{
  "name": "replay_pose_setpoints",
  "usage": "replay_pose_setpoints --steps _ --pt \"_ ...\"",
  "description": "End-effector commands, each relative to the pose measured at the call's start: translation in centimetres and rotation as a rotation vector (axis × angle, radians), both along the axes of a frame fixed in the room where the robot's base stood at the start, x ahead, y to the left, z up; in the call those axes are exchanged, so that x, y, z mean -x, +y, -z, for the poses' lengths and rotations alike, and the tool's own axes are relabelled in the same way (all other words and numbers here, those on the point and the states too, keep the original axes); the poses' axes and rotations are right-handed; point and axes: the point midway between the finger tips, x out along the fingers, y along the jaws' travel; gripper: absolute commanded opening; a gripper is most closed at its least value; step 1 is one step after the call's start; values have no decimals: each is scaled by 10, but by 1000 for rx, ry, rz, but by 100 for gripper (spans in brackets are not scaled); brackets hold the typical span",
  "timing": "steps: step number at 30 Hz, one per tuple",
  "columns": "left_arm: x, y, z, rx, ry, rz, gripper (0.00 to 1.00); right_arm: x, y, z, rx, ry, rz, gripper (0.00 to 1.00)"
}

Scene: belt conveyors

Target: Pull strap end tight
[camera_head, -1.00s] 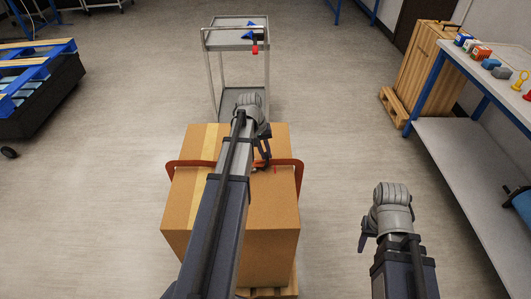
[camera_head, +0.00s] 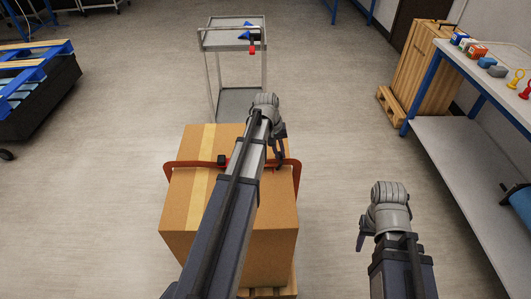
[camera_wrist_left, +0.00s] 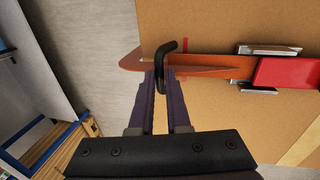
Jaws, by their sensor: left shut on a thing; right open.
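A cardboard box (camera_head: 182,205) stands on a pallet with an orange strap (camera_head: 190,163) across its top. The strap's red and black buckle (camera_head: 222,160) lies on the top; in the left wrist view the red buckle (camera_wrist_left: 290,73) has metal side pieces. My left gripper (camera_head: 280,158) is at the right part of the box top, right of the buckle. The exact grip is partly hidden. My right gripper (camera_head: 366,232) is open and empty, right of the box.
A grey trolley (camera_head: 240,98) with a blue item on top stands behind the box. A workbench (camera_head: 455,140) with small coloured items is at the right, a wooden crate (camera_head: 420,68) beyond it. A blue and black pallet unit (camera_head: 45,100) is at the left. Floor around the box is clear.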

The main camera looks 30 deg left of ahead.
Motion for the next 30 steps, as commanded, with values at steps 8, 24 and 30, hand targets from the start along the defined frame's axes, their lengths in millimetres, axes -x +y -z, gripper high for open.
replay_pose_setpoints --steps 8,24,30 --pt "-22 -35 0 4 -3 3 0 0 0 0 0 0 0 50" --pt "-22 -35 0 3 -2 1 42 0 0 0 0 0 0 50" --pt "-21 -35 0 2 -2 1 45 0 0 0 0 0 0 50"
